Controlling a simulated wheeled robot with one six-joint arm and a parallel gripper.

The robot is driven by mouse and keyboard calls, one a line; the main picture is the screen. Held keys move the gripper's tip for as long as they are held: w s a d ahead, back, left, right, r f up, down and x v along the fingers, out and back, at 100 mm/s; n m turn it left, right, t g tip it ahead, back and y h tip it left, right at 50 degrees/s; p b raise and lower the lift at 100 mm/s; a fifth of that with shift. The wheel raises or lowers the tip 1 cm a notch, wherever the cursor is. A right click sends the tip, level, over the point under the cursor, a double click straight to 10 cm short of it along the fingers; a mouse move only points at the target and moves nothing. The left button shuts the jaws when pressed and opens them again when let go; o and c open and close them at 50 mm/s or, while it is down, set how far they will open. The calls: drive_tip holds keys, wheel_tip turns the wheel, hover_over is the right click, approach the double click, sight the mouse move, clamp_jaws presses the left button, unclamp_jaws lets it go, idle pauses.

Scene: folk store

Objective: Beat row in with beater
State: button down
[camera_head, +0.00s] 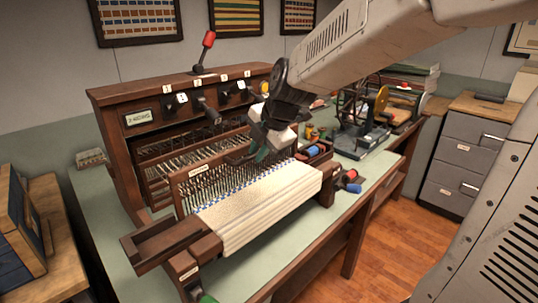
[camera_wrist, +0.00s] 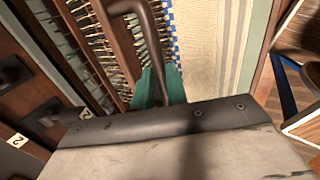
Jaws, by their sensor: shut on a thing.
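The loom (camera_head: 110,125) is a dark wooden frame on the bench. Its beater (camera_head: 180,186) is a labelled wooden bar with a row of metal teeth, upright behind the cream woven cloth (camera_head: 262,207). Blue marks run along the cloth's edge near the teeth; they also show in the wrist view (camera_wrist: 170,28). My gripper (camera_head: 262,154) is above the beater's right part. In the wrist view its green fingertips (camera_wrist: 158,88) are shut on a dark bent metal handle (camera_wrist: 153,35). Where the handle joins the beater is not clear. The gripper hides the beater's far right part.
Numbered levers (camera_head: 205,104) and a red-knobbed lever (camera_head: 204,52) stand behind my gripper. Blue and red spools (camera_head: 350,181) lie at the right. A winding device (camera_head: 372,122) stands farther right.

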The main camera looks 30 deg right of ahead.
drive_tip(key=w+a, duration=0.3)
drive_tip(key=w, duration=0.5)
drive_tip(key=shift+w+f, duration=0.2)
drive_tip(key=shift+w, duration=0.1)
drive_tip(key=c, duration=1)
unclamp_jaws()
drive_tip(key=shift+c, duration=0.2)
drive_tip(key=shift+o, duration=0.2)
drive_tip(key=shift+r, duration=0.1)
drive_tip(key=v, duration=0.8)
drive_tip(key=shift+w+d+r, duration=0.1)
drive_tip(key=shift+w, duration=0.05)
